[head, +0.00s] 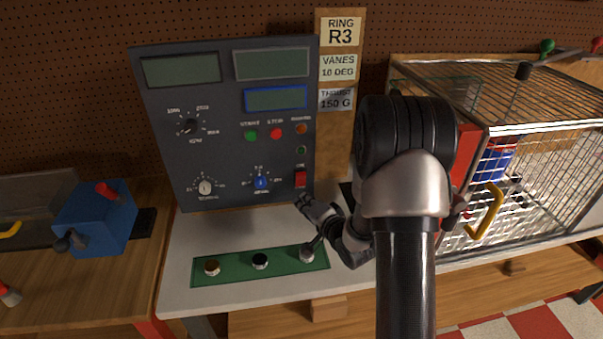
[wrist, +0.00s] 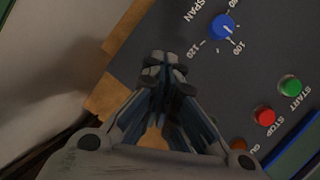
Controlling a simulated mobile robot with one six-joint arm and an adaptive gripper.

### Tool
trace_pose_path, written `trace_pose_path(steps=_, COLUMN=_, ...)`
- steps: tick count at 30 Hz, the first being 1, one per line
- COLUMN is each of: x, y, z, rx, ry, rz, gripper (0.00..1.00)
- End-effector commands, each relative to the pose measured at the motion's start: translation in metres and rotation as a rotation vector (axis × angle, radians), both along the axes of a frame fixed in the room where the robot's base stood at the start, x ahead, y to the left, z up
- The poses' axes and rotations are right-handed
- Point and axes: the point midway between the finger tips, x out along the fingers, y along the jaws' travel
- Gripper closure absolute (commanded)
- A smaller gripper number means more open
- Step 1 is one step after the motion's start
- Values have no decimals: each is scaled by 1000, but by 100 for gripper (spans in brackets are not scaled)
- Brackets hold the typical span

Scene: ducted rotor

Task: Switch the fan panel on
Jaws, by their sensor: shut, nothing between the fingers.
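The grey fan panel (head: 225,150) stands upright on the bench, and its displays look blank. A red switch (head: 300,179) sits at its lower right edge, with small labels I cannot read. My gripper (head: 304,199) is shut and empty, its tips just below the red switch. I cannot tell whether they touch the panel. In the wrist view the shut fingertips (wrist: 164,66) lie over the panel's edge, and the red switch is not visible there. The green start button (head: 251,136) and red stop button (head: 276,133) sit higher up, with a blue knob (head: 261,183) lower down.
A green strip (head: 235,268) with several knobs lies on the white bench top below my gripper. A wire cage (head: 540,180) with a yellow handle (head: 484,212) stands at right. A blue box (head: 95,222) with a red lever is at left.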

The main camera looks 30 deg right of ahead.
Motion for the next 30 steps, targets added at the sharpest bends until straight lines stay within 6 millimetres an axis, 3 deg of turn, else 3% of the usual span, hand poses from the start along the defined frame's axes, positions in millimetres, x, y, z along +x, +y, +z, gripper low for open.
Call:
trace_pose_path(steps=10, x=28, y=-8, z=14, rx=1, ry=1, rz=0, gripper=100)
trace_pose_path(steps=30, x=30, y=-9, z=14, rx=1, ry=1, rz=0, gripper=100)
